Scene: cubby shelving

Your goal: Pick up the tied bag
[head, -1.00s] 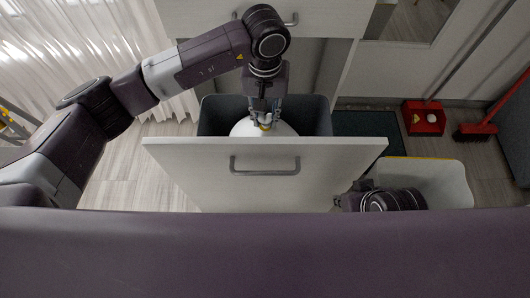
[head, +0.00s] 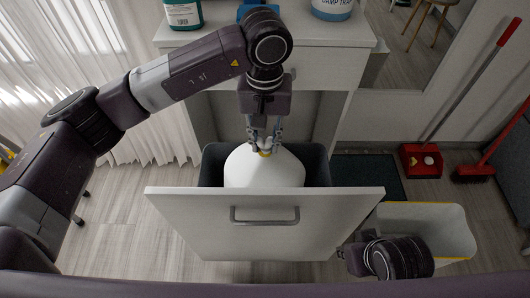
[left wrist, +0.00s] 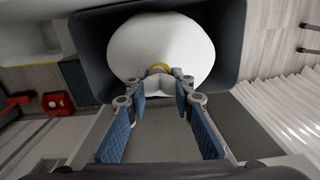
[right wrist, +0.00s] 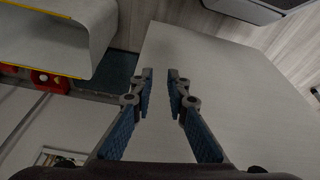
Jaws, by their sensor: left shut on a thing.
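The tied bag (head: 263,168) is white and rounded, with a yellow tie at its neck. It sits in the dark bin (head: 318,166) behind the pulled-out drawer front (head: 200,215). My left gripper (head: 265,146) points down at the bag's neck and is shut on its top. In the left wrist view the bag (left wrist: 160,48) fills the bin opening, with the fingertips (left wrist: 160,82) at the yellow tie. My right gripper (right wrist: 160,75) is open and empty, over the pale drawer front panel in its own view. In the head view its fingers are mostly hidden.
A white bin with a yellow rim (head: 445,222) stands right of the drawer. A red dustpan (head: 420,160) and red broom (head: 475,170) are at the right wall. A counter (head: 310,35) with bottles is above the drawer. A dark mat (head: 370,177) lies on the floor.

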